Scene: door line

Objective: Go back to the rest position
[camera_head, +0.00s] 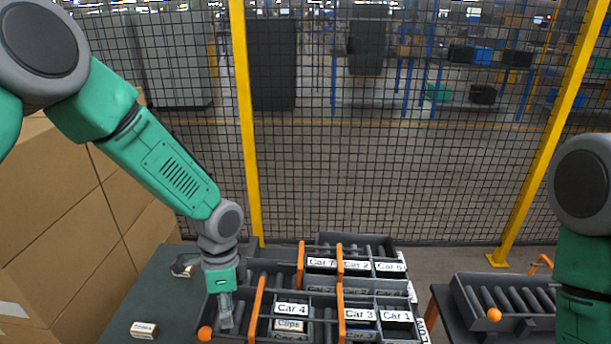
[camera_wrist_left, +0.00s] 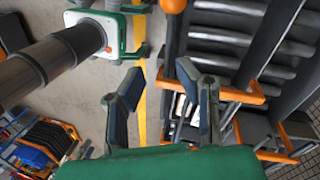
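My left arm comes in from the left in the head view and reaches down. Its gripper (camera_head: 226,312) is over the left lane of the roller rack (camera_head: 265,268), between an orange ball (camera_head: 205,333) and an orange divider bar (camera_head: 257,305). In the left wrist view the two fingers of my left gripper (camera_wrist_left: 158,84) are spread apart with nothing between them. My right arm shows only as a green and grey piece at the right edge of the head view; its gripper is out of frame.
Labelled boxes such as Car 4 (camera_head: 291,309) and Car 3 (camera_head: 359,314) sit in the rack lanes. A small box (camera_head: 144,329) lies on the dark table (camera_head: 165,285). Large cartons (camera_head: 75,215) stand at left, a mesh fence behind, a second roller rack (camera_head: 515,298) at right.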

